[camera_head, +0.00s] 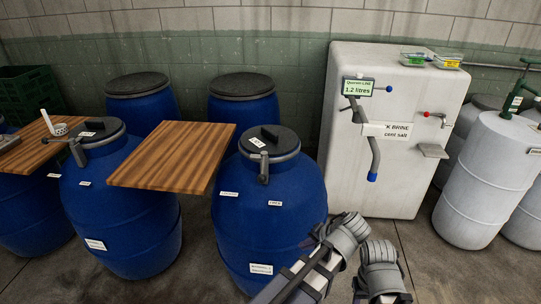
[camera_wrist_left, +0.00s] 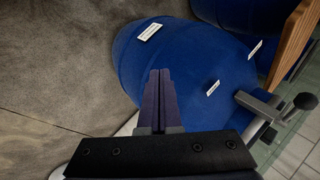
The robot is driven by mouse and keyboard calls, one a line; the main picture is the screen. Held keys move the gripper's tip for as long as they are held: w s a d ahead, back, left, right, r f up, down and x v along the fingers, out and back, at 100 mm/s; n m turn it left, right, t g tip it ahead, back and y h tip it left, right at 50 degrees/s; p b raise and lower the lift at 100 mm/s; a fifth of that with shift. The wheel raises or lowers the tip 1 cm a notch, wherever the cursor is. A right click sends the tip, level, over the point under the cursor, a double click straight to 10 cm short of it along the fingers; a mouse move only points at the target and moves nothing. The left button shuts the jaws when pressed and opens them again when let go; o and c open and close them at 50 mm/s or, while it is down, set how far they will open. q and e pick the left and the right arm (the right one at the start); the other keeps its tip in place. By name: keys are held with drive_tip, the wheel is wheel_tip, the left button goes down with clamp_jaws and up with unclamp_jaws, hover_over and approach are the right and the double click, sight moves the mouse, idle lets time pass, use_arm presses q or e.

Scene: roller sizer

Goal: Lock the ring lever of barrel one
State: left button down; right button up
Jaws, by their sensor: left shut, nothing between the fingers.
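Two blue barrels with dark ring-clamped lids stand in front in the head view, the left barrel (camera_head: 118,215) and the middle barrel (camera_head: 240,232). The left barrel's lever (camera_head: 78,152) sticks out at its rim. The middle barrel's lever (camera_head: 263,168) hangs at the front of its rim. I cannot read which barrel is one. My left gripper (camera_head: 322,236) is low at the middle barrel's right side. In the left wrist view its fingers (camera_wrist_left: 159,75) are shut and empty before a blue barrel (camera_wrist_left: 185,70), with a black-knobbed lever (camera_wrist_left: 278,108) to the right, apart from them. My right gripper is hidden.
A wooden board (camera_head: 175,155) lies between the front barrels. Two more blue barrels (camera_head: 143,102) stand behind. A white brine tank (camera_head: 385,185) with valve handles stands at right, near grey drums (camera_head: 480,185). Bare floor (camera_wrist_left: 50,70) shows at left in the left wrist view.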

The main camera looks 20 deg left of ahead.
use_arm(q)
drive_tip(key=w+a+r+t+y+p, duration=0.2)
drive_tip(key=w+r, duration=0.3)
drive_tip(key=r, duration=0.4)
drive_tip(key=w+a+r+n+t+y+p, duration=0.1)
drive_tip(key=w+a+r+y+p, duration=0.2)
drive_tip(key=w+r, duration=0.3)
wheel_tip(320, 180, up, 4)
drive_tip(key=shift+a+f+t+y+p, duration=0.1)
drive_tip(key=shift+a+t+y+p, duration=0.35)
drive_tip(key=shift+p, duration=0.25)
use_arm(e)
wheel_tip(320, 180, up, 8)
use_arm(q)
drive_tip(key=shift+d, duration=0.1)
use_arm(e)
drive_tip(key=shift+r, duration=0.1)
use_arm(q)
drive_tip(key=s+b+x, duration=0.1)
drive_tip(key=b+x, duration=0.1)
drive_tip(key=x, duration=0.4)
drive_tip(key=s+a+f+b+x, duration=0.1)
drive_tip(key=b+x, duration=0.2)
drive_tip(key=x, duration=0.3)
drive_tip(key=shift+s+a, duration=0.2)
drive_tip(key=shift+a, duration=0.15)
use_arm(e)
wheel_tip(320, 180, down, 5)
drive_tip(key=shift+f, duration=0.15)
